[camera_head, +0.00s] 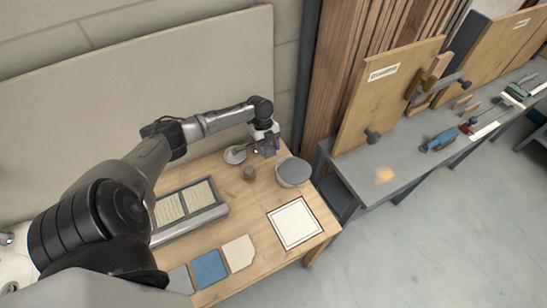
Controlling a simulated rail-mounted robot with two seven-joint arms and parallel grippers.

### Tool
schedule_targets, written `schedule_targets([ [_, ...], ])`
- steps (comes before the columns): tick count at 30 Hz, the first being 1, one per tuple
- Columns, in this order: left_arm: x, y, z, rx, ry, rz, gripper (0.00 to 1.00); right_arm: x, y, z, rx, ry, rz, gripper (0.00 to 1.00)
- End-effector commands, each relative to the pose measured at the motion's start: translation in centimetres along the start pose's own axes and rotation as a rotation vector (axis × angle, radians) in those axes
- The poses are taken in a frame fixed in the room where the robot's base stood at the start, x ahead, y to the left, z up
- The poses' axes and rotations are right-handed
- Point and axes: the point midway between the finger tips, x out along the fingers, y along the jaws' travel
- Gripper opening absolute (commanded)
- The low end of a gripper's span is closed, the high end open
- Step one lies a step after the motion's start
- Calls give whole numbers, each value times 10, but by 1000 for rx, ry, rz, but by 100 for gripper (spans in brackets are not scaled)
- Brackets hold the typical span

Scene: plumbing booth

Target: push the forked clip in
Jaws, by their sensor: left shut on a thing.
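My left arm reaches over the wooden bench (262,215) from the left. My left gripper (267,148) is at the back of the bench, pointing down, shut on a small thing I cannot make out. A pale round piece (235,155) lies just left of the gripper. I cannot make out a forked clip or the place it fits; they are too small or hidden by the gripper. My right gripper is not in view.
A grey-topped tub (293,171) stands close right of the gripper, a small jar (249,174) in front. A grey tray (208,219), a blue tile (209,269), a cream tile (238,253) and a black-edged white square (295,223) lie nearer. A grey workbench (400,162) stands right.

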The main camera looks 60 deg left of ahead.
Motion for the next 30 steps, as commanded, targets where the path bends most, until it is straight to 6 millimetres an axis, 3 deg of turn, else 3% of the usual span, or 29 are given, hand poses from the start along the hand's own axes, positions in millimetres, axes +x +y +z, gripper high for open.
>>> schedule_targets([
  [11, -4, 0, 7, 0, -1, -1, 10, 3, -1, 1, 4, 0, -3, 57],
  [12, -4, 0, 7, -1, -1, -1, 57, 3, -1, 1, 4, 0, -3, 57],
  [19, -3, 0, 7, 0, -1, -1, 79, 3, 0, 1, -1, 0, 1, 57],
  [30, -11, 0, 4, 0, -2, -1, 79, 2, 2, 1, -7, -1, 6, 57],
])
